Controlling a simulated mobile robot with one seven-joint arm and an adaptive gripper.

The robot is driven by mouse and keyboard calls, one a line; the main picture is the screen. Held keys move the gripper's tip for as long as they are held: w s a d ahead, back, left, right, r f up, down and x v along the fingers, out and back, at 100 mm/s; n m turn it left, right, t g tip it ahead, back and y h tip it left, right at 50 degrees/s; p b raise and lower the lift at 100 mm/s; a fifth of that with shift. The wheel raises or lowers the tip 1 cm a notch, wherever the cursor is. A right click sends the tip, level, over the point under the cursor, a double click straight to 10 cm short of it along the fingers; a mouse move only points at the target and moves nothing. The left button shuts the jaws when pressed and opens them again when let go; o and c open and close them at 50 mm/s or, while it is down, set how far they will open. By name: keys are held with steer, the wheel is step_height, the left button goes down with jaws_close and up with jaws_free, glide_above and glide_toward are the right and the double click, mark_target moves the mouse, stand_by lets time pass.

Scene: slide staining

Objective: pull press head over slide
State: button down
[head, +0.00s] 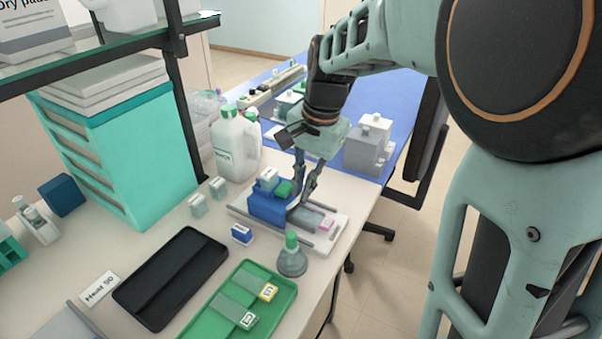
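The press looks like a white base plate (337,238) with metal side rails, near the table's right edge. A blue block (266,208) with a green knob (284,189) on it sits at its left end; this appears to be the press head. A slide with a pink label (327,224) lies at the right part of the plate, clear of the blue block. My gripper (297,201) points down over the plate, just right of the block and knob. Its fingertips overlap the block's right side, so whether they grip anything is unclear.
A small conical flask with a green cap (292,258) stands just in front of the plate. A green tray (283,308) with slides and a black tray (143,306) lie nearer. A white jug (231,150) stands behind, and grey blocks (366,152) stand to the right.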

steer(key=shift+d, duration=0.1)
stand_by(0.3)
steer(key=d, duration=0.1)
steer(key=s+d, duration=0.2)
steer(key=shift+s+d, duration=0.25)
steer(key=shift+d, duration=0.1)
steer(key=c, duration=2.1)
jaws_free()
steer(key=shift+a, duration=0.1)
step_height(320, 180, up, 12)
steer(key=s+d+p, duration=0.1)
steer(key=p, duration=0.9)
steer(key=shift+d+r, duration=0.2)
steer(key=shift+d, duration=0.2)
step_height(320, 180, up, 12)
steer(key=s+d, duration=0.1)
steer(key=shift+d+f, duration=0.15)
steer(key=shift+d, duration=0.25)
steer(key=shift+s, duration=0.1)
